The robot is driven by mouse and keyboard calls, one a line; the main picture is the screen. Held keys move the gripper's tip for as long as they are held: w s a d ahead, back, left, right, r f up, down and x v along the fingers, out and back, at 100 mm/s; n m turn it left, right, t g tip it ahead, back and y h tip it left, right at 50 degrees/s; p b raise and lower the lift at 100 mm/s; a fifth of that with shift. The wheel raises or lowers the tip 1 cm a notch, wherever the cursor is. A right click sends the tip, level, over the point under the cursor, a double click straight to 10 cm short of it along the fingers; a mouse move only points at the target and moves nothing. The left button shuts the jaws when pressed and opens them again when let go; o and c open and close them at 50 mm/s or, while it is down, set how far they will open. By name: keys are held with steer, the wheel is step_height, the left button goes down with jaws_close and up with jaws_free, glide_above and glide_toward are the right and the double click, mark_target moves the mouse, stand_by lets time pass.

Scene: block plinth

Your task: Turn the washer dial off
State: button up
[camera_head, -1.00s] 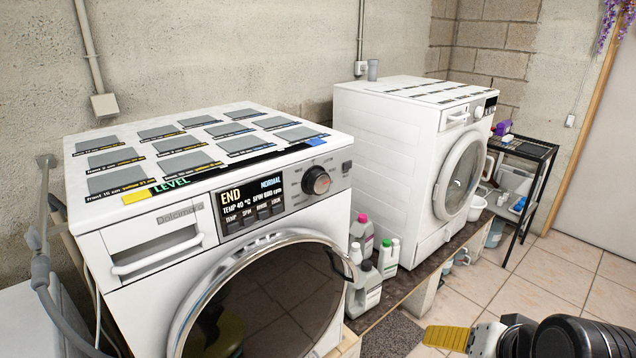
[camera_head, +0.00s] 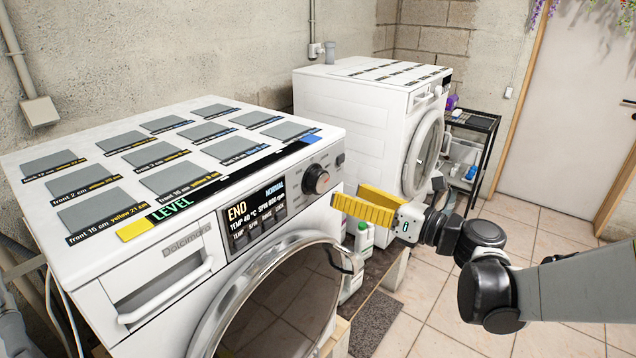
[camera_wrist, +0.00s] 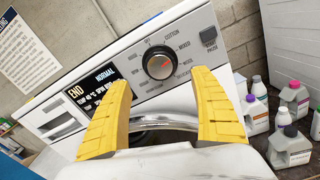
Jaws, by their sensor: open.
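The near white washer (camera_head: 90,285) has a black round dial (camera_head: 316,179) on the right part of its front panel, beside a display (camera_head: 254,214) reading END and NORMAL. In the wrist view my gripper (camera_wrist: 165,112) is open and empty, with the dial beyond and above the gap between the fingers.
The round door (camera_head: 290,290) with its chrome rim lies below the dial. Bottles (camera_wrist: 289,108) stand to the right of the washer. A second washer (camera_head: 345,120) and a black rack (camera_head: 470,125) stand further back. Open tiled floor (camera_head: 425,315) lies at right.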

mark_target(323, 184)
steer(key=b+x, duration=0.1)
steer(key=x, duration=0.7)
steer(key=shift+w+b, duration=0.1)
steer(key=shift+b, duration=0.25)
steer(key=c, duration=1.2)
